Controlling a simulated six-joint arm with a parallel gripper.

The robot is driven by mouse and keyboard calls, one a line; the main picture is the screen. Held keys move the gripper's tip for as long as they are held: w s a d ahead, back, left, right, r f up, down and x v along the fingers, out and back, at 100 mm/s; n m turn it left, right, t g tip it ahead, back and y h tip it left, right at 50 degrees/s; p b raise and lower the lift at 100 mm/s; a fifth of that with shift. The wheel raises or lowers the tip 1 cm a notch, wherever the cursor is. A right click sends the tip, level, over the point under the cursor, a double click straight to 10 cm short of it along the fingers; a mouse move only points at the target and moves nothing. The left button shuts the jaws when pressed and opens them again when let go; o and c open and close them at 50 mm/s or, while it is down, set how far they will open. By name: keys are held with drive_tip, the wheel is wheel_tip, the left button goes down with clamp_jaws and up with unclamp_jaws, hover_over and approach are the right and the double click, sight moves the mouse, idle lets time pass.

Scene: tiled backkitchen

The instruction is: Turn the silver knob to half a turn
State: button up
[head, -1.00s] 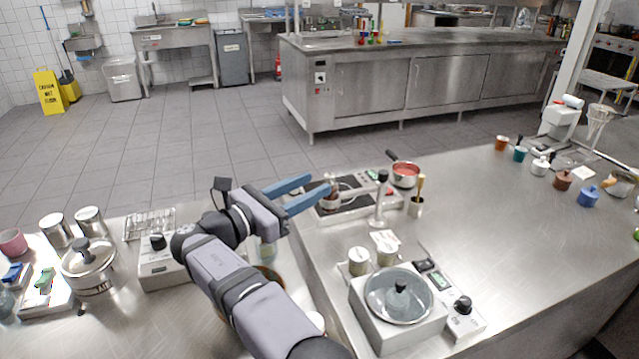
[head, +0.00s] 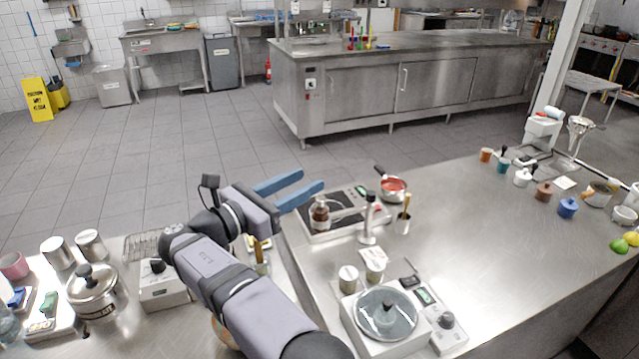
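The position of the knob's pointer is too small to read.
A hot plate (head: 335,212), a bottle (head: 320,214) and an upright metal stand (head: 368,222) are near my gripper. The counter right of the knob is clear.

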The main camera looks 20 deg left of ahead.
drive_tip(key=r+n+p, duration=0.1)
drive_tip(key=n+t+y, duration=0.1)
drive_tip(key=n+y, duration=0.2)
approach(317, 202)
drive_tip(key=d+x, duration=0.1)
drive_tip(key=x, duration=0.3)
drive_tip(key=shift+a+m+y+p, duration=0.3)
drive_tip(key=shift+a+m+p, duration=0.05)
drive_tip(key=shift+m, duration=0.55)
drive_tip(key=shift+w+d+r+p, duration=0.15)
drive_tip(key=shift+w+p, duration=0.2)
drive_tip(key=shift+w, duration=0.3)
drive_tip(key=shift+w+d+p, duration=0.2)
drive_tip(key=shift+w+p, duration=0.15)
drive_tip(key=shift+w, duration=0.6)
drive_tip(key=shift+w+d+p, duration=0.2)
drive_tip(key=shift+w+p, duration=0.15)
drive_tip(key=shift+w, duration=0.6)
drive_tip(key=shift+w+d+p, duration=0.15)
drive_tip(key=shift+w+p, duration=0.2)
drive_tip(key=shift+w, duration=0.65)
clamp_jaws()
